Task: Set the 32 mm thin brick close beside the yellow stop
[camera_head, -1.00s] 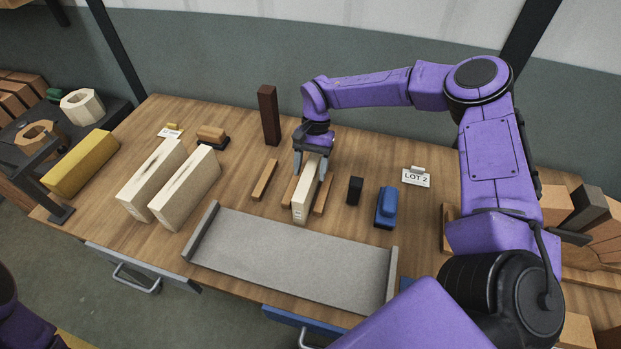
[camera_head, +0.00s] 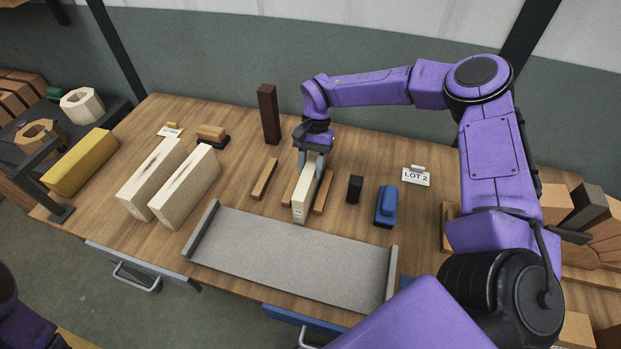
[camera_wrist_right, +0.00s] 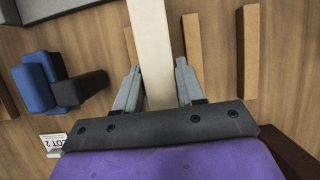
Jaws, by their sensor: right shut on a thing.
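A thin cream brick (camera_head: 304,202) stands on edge between two wooden strips on the bench, its long side pointing towards me. My right gripper (camera_head: 312,166) is shut on its far part from above. In the right wrist view the cream brick (camera_wrist_right: 153,40) runs between the two fingers of the gripper (camera_wrist_right: 158,68). The yellow stop (camera_head: 82,162) is a long yellow block at the left end of the bench, well apart from the held brick. Two larger cream bricks (camera_head: 152,180) (camera_head: 185,188) stand between them. My left gripper is out of view.
A grey tray (camera_head: 290,255) with raised ends lies in front. A dark brown post (camera_head: 268,113) stands behind. Wooden strips (camera_head: 264,179), a black block (camera_head: 354,189) and a blue object (camera_head: 386,207) are nearby. Bare wood lies between the large bricks and the strips.

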